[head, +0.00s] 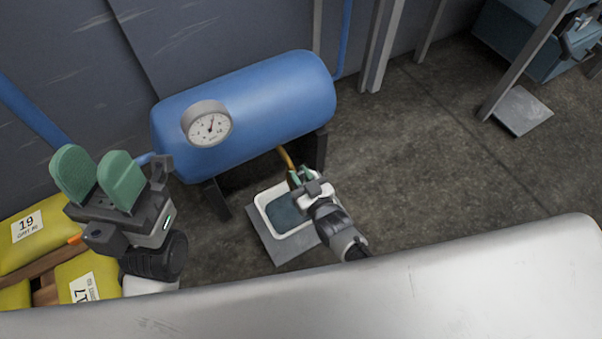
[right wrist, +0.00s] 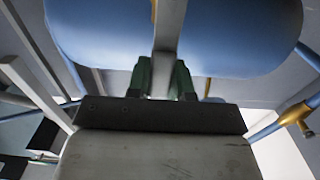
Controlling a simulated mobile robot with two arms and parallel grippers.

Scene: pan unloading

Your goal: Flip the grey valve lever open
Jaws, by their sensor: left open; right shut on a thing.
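My right gripper (head: 299,177) is low under the blue tank (head: 260,95), at the end of a brass pipe (head: 286,158). In the right wrist view its two green fingers (right wrist: 162,78) are shut on a light grey bar, which appears to be the grey valve lever (right wrist: 166,45). The lever's pivot and the valve body are hidden, so how far it is turned cannot be told. My left gripper (head: 98,178) is open and empty at the left, with its green pads apart.
A white pan (head: 262,198) with dark liquid sits on a grey plate below the right gripper. A round gauge (head: 207,124) is on the tank. Yellow sacks (head: 28,238) lie at the left. The floor to the right is mostly clear, before a post with a footplate (head: 522,110).

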